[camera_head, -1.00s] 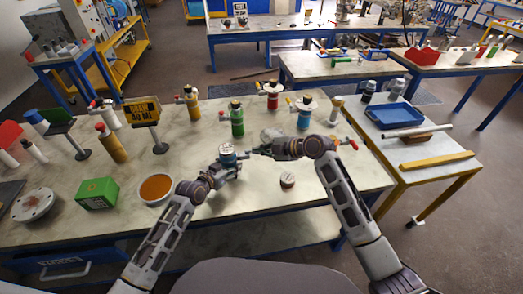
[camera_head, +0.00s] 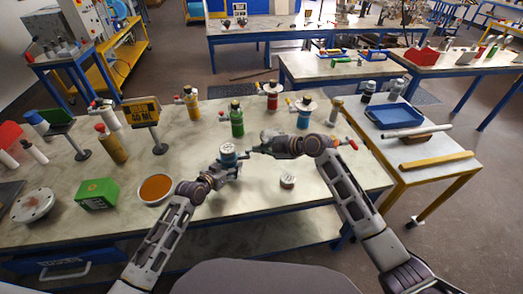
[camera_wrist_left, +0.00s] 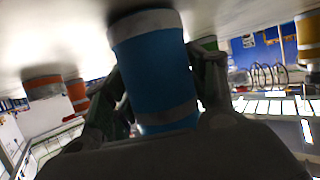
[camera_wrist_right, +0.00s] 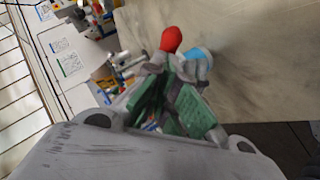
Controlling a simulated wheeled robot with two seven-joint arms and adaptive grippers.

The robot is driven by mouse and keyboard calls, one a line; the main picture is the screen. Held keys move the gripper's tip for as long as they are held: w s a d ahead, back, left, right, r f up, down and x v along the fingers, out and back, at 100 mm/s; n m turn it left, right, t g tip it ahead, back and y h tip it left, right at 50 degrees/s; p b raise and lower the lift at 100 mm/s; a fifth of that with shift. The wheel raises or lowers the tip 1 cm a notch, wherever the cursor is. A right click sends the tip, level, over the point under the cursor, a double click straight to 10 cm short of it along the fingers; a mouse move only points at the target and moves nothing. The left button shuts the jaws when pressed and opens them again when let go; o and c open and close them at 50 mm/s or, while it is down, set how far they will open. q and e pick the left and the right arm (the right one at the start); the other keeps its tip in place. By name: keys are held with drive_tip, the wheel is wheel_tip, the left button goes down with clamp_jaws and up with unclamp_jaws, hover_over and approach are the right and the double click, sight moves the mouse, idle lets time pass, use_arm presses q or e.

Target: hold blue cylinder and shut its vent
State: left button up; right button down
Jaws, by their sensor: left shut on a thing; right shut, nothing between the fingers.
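The blue cylinder (camera_head: 228,149) stands upright near the front middle of the table, with a pale top. My left gripper (camera_head: 226,166) is shut around its sides; the left wrist view shows the blue body (camera_wrist_left: 155,75) between the two fingers, with grey bands at both ends. My right gripper (camera_head: 257,150) is just right of the cylinder, shut with nothing between its fingers. In the right wrist view, a red rounded knob (camera_wrist_right: 171,39) and the blue cylinder (camera_wrist_right: 201,57) lie just beyond the fingertips (camera_wrist_right: 165,68). Whether the fingertips touch the knob is unclear. The vent's position is hidden.
A small round pale-topped piece (camera_head: 288,181) lies right of the grippers. A green bottle (camera_head: 237,121) and another blue vessel with a disc (camera_head: 304,112) stand behind. An orange-filled bowl (camera_head: 156,189) and green box (camera_head: 97,193) are at left. Bare tabletop lies between.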

drive_tip(key=shift+s+f, duration=0.15)
drive_tip(key=shift+f, duration=0.05)
use_arm(q)
drive_tip(key=shift+f, duration=0.1)
use_arm(e)
drive_tip(key=shift+s+a+r, duration=0.15)
drive_tip(key=shift+s+a, duration=0.15)
drive_tip(key=shift+s, duration=0.25)
drive_tip(key=shift+s+r, duration=0.15)
drive_tip(key=a+r+v, duration=0.1)
drive_tip(key=v, duration=1.1)
drive_tip(key=shift+s+d+r, duration=0.25)
drive_tip(key=shift+s+d, duration=0.05)
drive_tip(key=shift+s, duration=0.05)
use_arm(q)
drive_tip(key=shift+s+f, duration=0.1)
idle(1.6)
